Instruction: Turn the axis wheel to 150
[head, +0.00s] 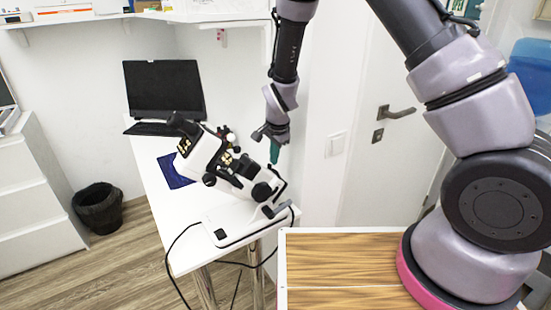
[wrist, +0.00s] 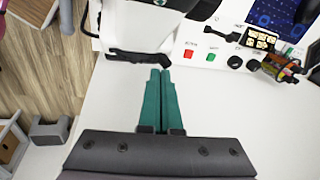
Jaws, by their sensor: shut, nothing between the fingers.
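A white eye-test instrument with black knobs (head: 232,170) stands tilted on the white table in the head view. Part of its white body (wrist: 140,25) shows at the top of the wrist view. Black round knobs (wrist: 235,62) sit on its side at the upper right there, near a red and a green button. I cannot tell which knob is the axis wheel, and no dial reading is legible. My gripper (head: 274,153) has teal fingers, pressed together and empty, beside the instrument's upper right side. In the wrist view its fingertips (wrist: 160,71) lie close to a black part below the white body.
The white table (head: 185,225) also bears a laptop (head: 163,90) and a dark blue mat (head: 170,175). A black cable hangs at the table's front. A wood-topped surface (head: 340,275) is at the lower right. A black bin (head: 98,208) stands on the floor at left.

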